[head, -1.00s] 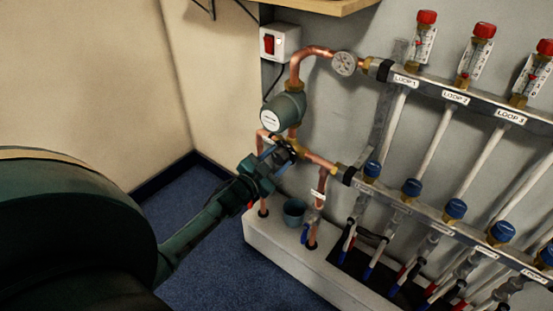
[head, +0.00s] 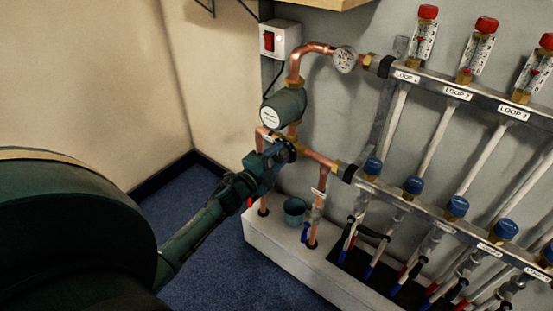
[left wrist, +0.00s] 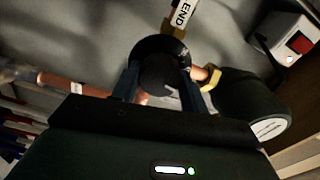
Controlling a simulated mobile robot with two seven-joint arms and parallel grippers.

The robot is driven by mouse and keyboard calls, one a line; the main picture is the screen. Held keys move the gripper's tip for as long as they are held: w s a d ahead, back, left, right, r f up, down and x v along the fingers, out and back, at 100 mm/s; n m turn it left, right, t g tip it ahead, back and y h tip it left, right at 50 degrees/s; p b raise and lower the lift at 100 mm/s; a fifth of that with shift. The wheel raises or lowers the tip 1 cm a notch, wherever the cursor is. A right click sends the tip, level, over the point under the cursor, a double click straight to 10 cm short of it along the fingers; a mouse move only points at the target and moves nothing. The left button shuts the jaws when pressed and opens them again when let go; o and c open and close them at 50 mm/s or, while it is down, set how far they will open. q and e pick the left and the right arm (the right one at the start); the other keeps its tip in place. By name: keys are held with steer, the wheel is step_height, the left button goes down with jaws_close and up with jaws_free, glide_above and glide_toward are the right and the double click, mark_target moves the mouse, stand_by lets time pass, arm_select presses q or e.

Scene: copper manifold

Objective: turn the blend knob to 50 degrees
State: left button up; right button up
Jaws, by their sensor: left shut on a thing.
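The blend knob (left wrist: 160,78) is a dark round knob in front of a black dial, seen close up in the left wrist view. A white label ending in "END" (left wrist: 183,12) is above it. In the head view the dark dial (head: 287,150) shows at the copper pipe junction below the pump. My left gripper (head: 270,158) reaches it from the lower left, and its fingers also show in the left wrist view (left wrist: 158,84), one on each side of the knob, shut on it. The gripper hides much of the knob in the head view. My right gripper is not in view.
The green pump (head: 284,107) sits just above the knob. A pressure gauge (head: 344,60) and a red switch (head: 270,42) are higher up. Manifold bars with blue caps (head: 413,185) run to the right. A small bucket (head: 295,210) stands below on the white plinth (head: 270,243).

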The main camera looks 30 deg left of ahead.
arm_select(q)
steer(key=shift+m, duration=0.8)
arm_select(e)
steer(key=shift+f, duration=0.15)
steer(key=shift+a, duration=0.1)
arm_select(q)
steer(key=o, duration=1)
steer(key=s+a+p, duration=0.1)
steer(key=s, duration=1.2)
steer(key=shift+p, duration=0.3)
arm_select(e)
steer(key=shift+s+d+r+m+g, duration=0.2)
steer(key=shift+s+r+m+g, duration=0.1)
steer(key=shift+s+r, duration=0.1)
